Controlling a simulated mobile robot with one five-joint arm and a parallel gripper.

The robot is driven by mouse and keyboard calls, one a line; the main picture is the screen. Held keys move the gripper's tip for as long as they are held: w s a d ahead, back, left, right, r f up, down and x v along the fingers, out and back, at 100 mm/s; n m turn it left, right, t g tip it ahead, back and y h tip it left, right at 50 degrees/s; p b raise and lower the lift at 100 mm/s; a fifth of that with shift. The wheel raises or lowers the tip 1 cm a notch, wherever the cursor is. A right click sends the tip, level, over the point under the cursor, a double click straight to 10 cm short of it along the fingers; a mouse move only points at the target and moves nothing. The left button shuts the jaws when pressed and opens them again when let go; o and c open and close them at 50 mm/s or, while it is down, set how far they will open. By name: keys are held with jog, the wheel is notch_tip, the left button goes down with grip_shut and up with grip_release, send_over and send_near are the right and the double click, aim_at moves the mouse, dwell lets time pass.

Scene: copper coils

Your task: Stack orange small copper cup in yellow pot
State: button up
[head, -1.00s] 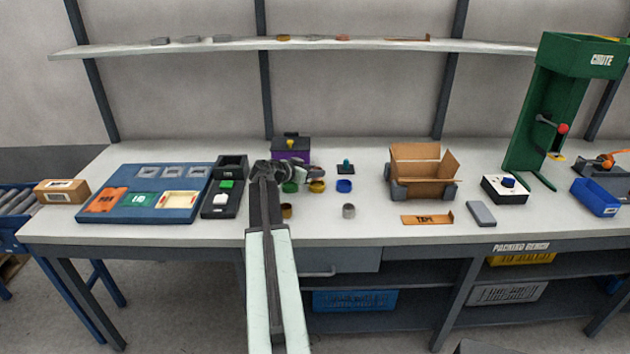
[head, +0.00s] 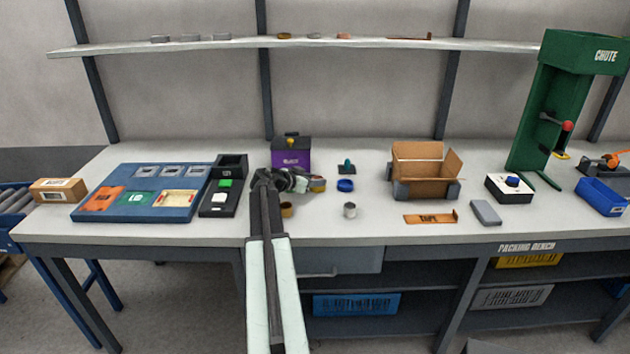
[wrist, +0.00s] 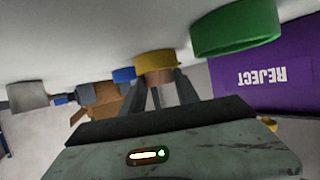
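The yellow pot (head: 318,188) stands on the bench just right of my gripper (head: 308,182). In the wrist view, which is upside down, the yellow pot (wrist: 153,62) hangs from the bench surface. The orange small copper cup (wrist: 160,77) shows at the pot's mouth, between my fingers (wrist: 156,98). My gripper appears shut on the cup. The cup looks at least partly inside the pot, but its depth and whether it rests there cannot be told. In the head view the gripper mostly hides it.
The green pot (wrist: 235,32) is close beside the yellow one. The blue pot (head: 345,186), grey cup (head: 349,210) and brown cup (head: 287,210) stand nearby. A purple reject box (head: 291,157) is behind. An open carton (head: 420,178) stands right. Bare bench lies between the grey cup and carton.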

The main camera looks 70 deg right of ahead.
jog(key=p+v, duration=0.1)
jog(key=v, duration=0.3)
jog(key=p+v, duration=0.2)
jog(key=v, duration=0.2)
jog(key=p+v, duration=0.1)
jog(key=v, duration=0.3)
jog(key=shift+r+p, duration=0.3)
jog(key=shift+p, duration=0.05)
